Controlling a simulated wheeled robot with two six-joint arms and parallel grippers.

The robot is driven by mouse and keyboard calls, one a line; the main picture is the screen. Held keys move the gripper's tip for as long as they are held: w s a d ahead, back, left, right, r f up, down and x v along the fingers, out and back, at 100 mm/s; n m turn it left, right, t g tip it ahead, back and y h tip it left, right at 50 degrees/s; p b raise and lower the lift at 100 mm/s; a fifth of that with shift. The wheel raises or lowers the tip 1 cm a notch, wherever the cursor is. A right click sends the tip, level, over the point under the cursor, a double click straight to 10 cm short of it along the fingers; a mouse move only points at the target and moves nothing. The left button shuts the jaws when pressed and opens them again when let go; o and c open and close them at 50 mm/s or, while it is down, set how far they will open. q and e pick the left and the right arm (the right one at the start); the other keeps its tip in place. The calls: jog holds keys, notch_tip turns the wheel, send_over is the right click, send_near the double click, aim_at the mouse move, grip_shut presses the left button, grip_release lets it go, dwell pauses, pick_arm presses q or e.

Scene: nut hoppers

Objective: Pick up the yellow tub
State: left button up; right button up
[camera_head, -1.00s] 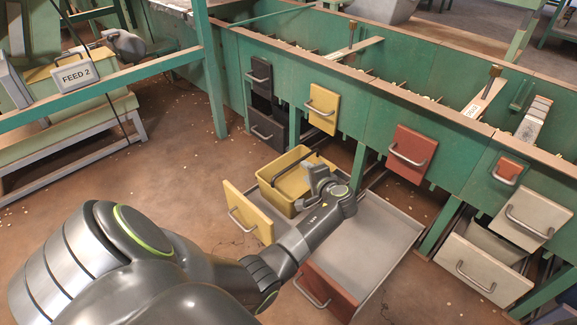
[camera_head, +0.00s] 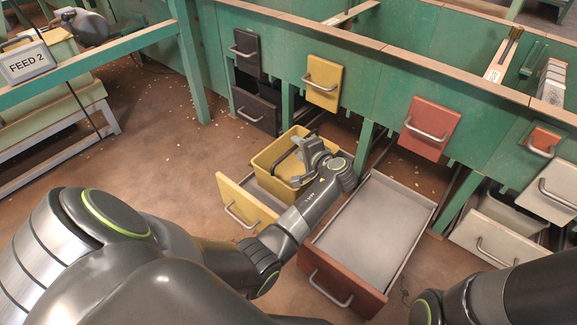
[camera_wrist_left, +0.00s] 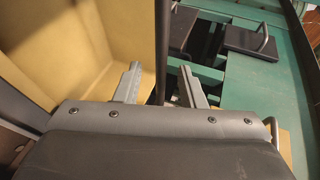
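The yellow tub (camera_head: 266,160) stands upright at the open yellow-fronted drawer (camera_head: 243,207), below the green hopper bench. A dark handle arches over it. My left gripper (camera_head: 310,150) is over the tub's right side and hides part of it. In the left wrist view the tub's yellow inside (camera_wrist_left: 60,45) fills the left. The dark handle bar (camera_wrist_left: 161,50) runs between the two parted fingers of my left gripper (camera_wrist_left: 160,85), which is open. Whether a finger touches the bar I cannot tell. My right gripper is out of view.
An empty grey drawer with a red-brown front (camera_head: 341,285) is pulled out right of the tub. Closed yellow (camera_head: 322,82), red (camera_head: 428,128) and black (camera_head: 246,54) fronts line the bench. A FEED 2 sign (camera_head: 27,62) is at left.

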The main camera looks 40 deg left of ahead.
pick_arm(q)
jog(key=shift+d+r, duration=0.1)
grip_shut()
jog(key=shift+r, duration=0.1)
dwell(0.5)
